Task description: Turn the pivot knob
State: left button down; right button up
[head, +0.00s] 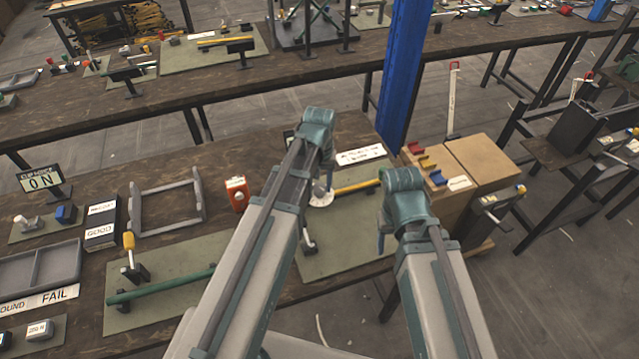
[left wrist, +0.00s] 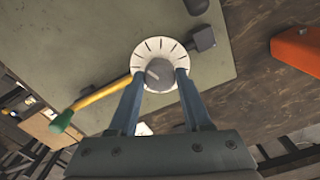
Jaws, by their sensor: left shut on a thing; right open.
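The pivot knob is a grey round knob (left wrist: 157,76) with a pale pointer bar, set on a white dial (left wrist: 160,48) with black tick marks. In the head view the dial (head: 321,199) shows partly behind my left arm. My left gripper (left wrist: 161,80) is shut on the knob, one blue finger on each side; in the head view it points down at the dial (head: 322,186). My right gripper (head: 383,228) is open, mostly hidden by its own wrist, right of the mat and apart from the knob.
A yellow bar with a green end (left wrist: 95,98) runs beside the dial over the green mat (head: 345,245). An orange box (head: 237,196) stands left of my left arm. A blue post (head: 405,75) and cardboard boxes (head: 490,160) are at the right. A grey frame (head: 167,207) lies further left.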

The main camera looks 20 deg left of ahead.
aim_at(320, 187)
pick_arm(q)
jog(key=shift+n, duration=0.5)
dwell(0.3)
jog(key=shift+c, duration=1.7)
grip_release()
jog(key=shift+r, duration=0.1)
notch_tip(320, 187, up, 14)
jog(key=p, duration=1.3)
jog(key=shift+f+p, duration=0.2)
jog(key=shift+p, duration=0.2)
jog(key=shift+f, duration=0.1)
